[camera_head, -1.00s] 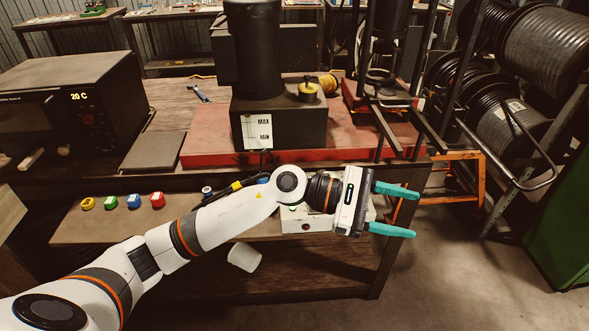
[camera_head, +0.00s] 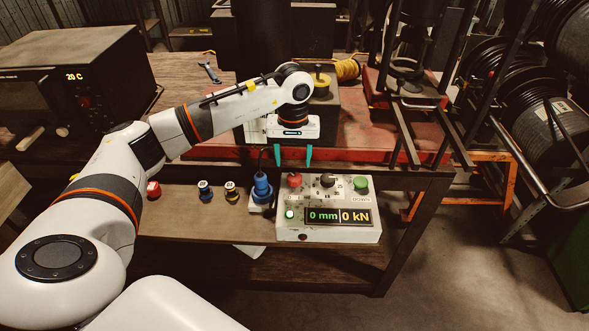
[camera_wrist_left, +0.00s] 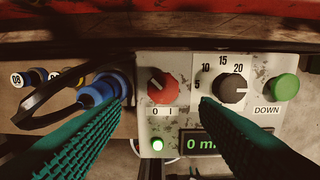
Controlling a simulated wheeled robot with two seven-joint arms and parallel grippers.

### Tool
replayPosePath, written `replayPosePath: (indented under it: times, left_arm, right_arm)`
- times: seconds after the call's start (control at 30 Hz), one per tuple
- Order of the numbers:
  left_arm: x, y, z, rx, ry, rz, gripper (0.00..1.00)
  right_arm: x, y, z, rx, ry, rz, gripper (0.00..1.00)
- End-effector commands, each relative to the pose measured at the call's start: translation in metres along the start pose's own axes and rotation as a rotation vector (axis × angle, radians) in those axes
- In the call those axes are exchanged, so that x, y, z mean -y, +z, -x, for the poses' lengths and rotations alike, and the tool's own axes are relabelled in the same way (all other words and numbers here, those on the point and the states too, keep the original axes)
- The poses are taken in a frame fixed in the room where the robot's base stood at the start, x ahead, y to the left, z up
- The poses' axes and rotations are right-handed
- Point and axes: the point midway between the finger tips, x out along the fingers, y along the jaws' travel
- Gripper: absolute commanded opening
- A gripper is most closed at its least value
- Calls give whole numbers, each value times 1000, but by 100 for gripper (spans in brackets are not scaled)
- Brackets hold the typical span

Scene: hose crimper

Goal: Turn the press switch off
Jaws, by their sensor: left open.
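The press switch is a red rotary knob (camera_head: 294,180) on the upper left of a worn white control box (camera_head: 368,237). In the left wrist view the red knob (camera_wrist_left: 163,87) stands above the marks 0 and I; a pale mark on it seems to point up and left. A green lamp (camera_head: 289,214) below it is lit, and the display (camera_head: 338,216) reads 0 mm and 0 kN. My left gripper (camera_head: 294,161) is open and empty, its teal fingers pointing down just behind the knob. In the wrist view they lie either side of it, apart from it. My right gripper is out of view.
A black dial (camera_head: 327,180) and a green DOWN button (camera_head: 361,183) sit right of the knob. A blue fitting (camera_head: 262,188) stands close on the left, with a dark cable beside it. A red press base (camera_head: 215,150) lies behind.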

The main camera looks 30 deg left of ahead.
Motion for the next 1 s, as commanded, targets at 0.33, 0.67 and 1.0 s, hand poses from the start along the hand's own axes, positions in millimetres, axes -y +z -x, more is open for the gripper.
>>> replayPosePath:
  times: [0.33, 0.67, 1.0]
  left_arm:
    - [1, -1, -53, -3, -1, 0, 56]
    - [1, 0, -62, -1, -2, 0, 56]
    - [1, 0, -61, -1, -3, 0, 12]
  right_arm:
    - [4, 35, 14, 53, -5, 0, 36]
    - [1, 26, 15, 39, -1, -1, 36]
    - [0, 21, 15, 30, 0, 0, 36]
